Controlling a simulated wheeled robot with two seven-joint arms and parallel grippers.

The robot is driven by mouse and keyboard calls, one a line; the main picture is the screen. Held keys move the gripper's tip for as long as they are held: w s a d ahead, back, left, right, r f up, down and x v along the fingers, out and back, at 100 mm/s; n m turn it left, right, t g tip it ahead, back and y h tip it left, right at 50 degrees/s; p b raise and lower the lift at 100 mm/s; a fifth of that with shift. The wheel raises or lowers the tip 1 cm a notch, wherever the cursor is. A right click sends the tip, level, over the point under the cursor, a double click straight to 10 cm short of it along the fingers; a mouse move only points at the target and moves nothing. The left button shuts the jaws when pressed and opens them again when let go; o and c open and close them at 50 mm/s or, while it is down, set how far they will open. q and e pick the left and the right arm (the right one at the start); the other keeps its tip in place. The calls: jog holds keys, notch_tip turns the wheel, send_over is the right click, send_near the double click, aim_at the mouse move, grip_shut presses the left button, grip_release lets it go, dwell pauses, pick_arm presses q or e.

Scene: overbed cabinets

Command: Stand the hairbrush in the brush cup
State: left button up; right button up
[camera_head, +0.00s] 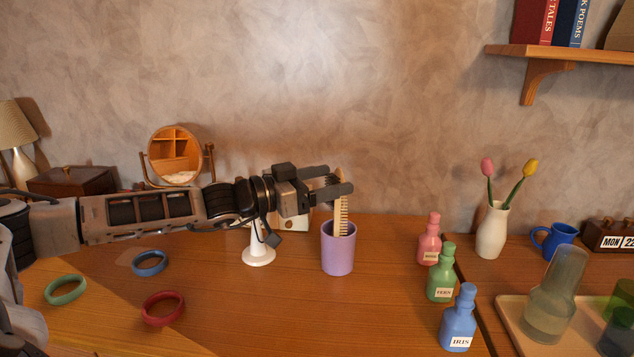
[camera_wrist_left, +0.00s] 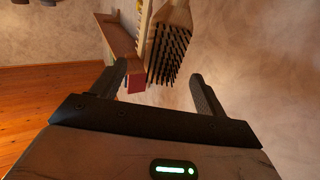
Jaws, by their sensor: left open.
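The purple brush cup (camera_head: 338,252) stands upright on the wooden desk in the head view. A pale comb (camera_head: 344,218) with teeth stands up out of it. My left gripper (camera_head: 343,180) is above the cup with its fingers apart. The dark bristles of the hairbrush (camera_head: 331,181) show between the fingers. In the left wrist view the wooden hairbrush (camera_wrist_left: 169,48) lies between and beyond the open fingertips (camera_wrist_left: 160,75), beside the comb (camera_wrist_left: 144,22). The brush's lower part is hard to make out in the head view, so I cannot tell how it sits in the cup. My right gripper is out of view.
A white stand (camera_head: 258,252) is just left of the cup. Pink (camera_head: 429,243), green (camera_head: 441,277) and blue (camera_head: 459,322) bottles stand at right. Desk in front of the cup is clear.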

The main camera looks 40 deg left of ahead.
pick_arm(q)
jog(key=shift+s+a+f, duration=0.15)
jog(key=shift+s, duration=0.1)
jog(key=b+v, duration=0.6)
jog(key=v, duration=0.9)
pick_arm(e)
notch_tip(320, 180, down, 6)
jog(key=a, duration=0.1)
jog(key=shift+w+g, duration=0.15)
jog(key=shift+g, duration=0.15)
pick_arm(q)
jog(key=shift+s+a, duration=0.1)
jog(key=shift+s, duration=0.05)
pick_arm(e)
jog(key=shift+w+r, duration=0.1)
